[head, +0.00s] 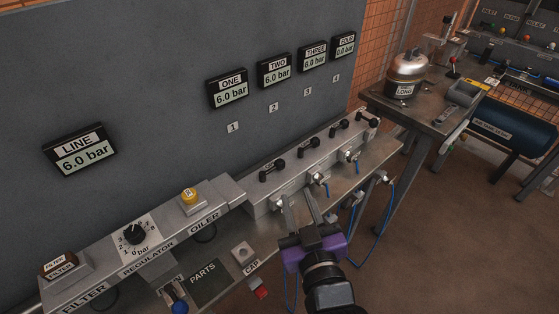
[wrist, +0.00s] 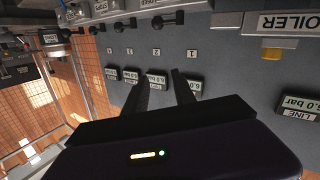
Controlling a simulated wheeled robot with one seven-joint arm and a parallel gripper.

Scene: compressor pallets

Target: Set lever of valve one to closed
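The valve one lever (head: 271,171) is black and sits on top of the grey manifold, nearest the oiler. It lies roughly along the manifold, like the two levers beyond it. Display ONE (head: 229,88) above it reads 6.0 bar. My gripper (head: 300,204) is in front of the manifold, to the lower right of that lever and apart from it. Its two fingers are spread with nothing between them. In the wrist view, which is upside down, the fingers (wrist: 163,78) are also apart, and the valve one lever (wrist: 167,21) shows at the top.
The levers of valve two (head: 308,145), valve three (head: 338,128) and valve four (head: 367,114) stand further right. Displays TWO (head: 274,71) and THREE (head: 313,56) read 6.0 bar; FOUR (head: 344,45) reads 0.0 bar. Blue hoses (head: 382,222) hang from the front. The regulator knob (head: 134,233) is left.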

